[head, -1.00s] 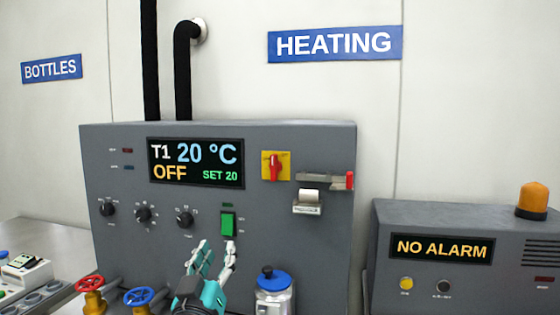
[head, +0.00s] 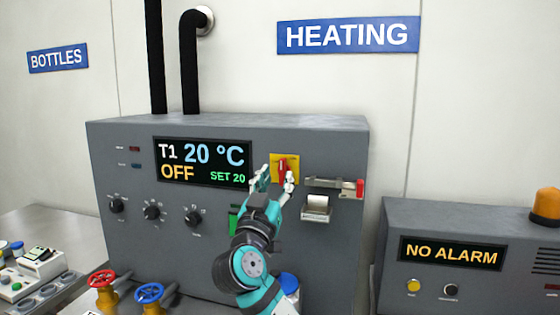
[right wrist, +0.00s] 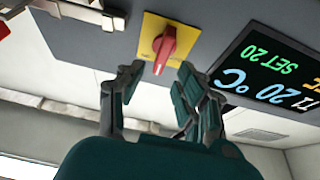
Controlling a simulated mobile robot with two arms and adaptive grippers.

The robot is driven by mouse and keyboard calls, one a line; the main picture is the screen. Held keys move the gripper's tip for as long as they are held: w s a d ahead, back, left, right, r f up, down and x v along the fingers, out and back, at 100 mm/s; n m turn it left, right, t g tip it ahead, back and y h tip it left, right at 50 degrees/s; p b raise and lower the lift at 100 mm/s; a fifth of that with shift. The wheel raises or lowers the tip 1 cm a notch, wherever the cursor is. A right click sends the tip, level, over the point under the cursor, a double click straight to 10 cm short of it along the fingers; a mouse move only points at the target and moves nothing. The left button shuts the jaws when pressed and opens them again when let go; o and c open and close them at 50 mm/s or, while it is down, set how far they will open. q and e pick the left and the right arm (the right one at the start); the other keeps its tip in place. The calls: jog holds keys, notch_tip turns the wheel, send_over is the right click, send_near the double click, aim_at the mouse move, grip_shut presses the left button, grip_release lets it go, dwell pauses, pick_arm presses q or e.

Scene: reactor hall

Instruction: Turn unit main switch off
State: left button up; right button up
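The unit main switch is a red rotary handle (head: 282,163) on a yellow plate (head: 293,160), on the front of the grey heating unit. The handle looks close to upright. In the right wrist view the red handle (right wrist: 164,46) and yellow plate (right wrist: 150,28) show just beyond my fingertips. My right gripper (head: 274,181) is open, with its fingers spread to either side of the handle. In the right wrist view the right gripper (right wrist: 158,75) has empty space between its fingers, and I see no contact. My left gripper is not in view.
The unit's display (head: 202,163) reads T1 20 °C, OFF, SET 20. A red-ended lever (head: 358,189) sits close right of the switch. A green rocker (head: 233,218) is partly hidden by my arm. Red (head: 103,278) and blue (head: 149,293) valve wheels stand below.

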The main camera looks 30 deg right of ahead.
aim_at(281, 168)
jog(key=shift+p+x, duration=0.45)
jog(key=shift+x, duration=1.35)
grip_shut()
